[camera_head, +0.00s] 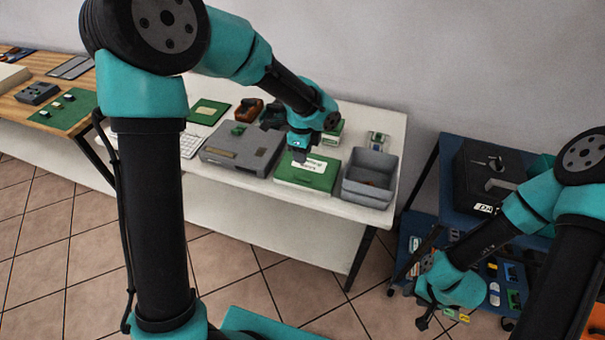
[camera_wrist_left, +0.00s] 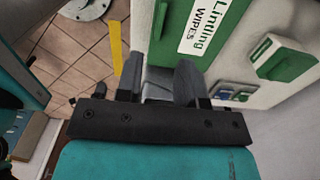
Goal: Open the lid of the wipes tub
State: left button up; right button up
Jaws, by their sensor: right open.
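The wipes tub (camera_head: 312,178) is a low green box with a white label on top, standing near the front edge of the white table. In the left wrist view, its green top (camera_wrist_left: 172,28) and the label reading "Lintling WIPES" (camera_wrist_left: 206,22) are just beyond my fingers. The lid looks shut. My left gripper (camera_head: 300,157) is over the tub's back left part in the head view. In the left wrist view, its fingers (camera_wrist_left: 158,82) stand apart with nothing visible held; contact with the tub is unclear. My right gripper (camera_head: 436,318) is open, low at the right, far from the tub.
Grey bins (camera_head: 366,192) stand just right of the tub. A grey case (camera_head: 238,150) is close on its left. A blue shelf unit (camera_head: 452,150) with a black box (camera_head: 480,165) stands at the right.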

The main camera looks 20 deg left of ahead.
aim_at(303, 176)
pick_arm(q)
notch_tip(303, 176, down, 10)
jog(key=shift+r, duration=0.15)
jog(key=shift+c, duration=0.3)
grip_shut()
dwell(0.5)
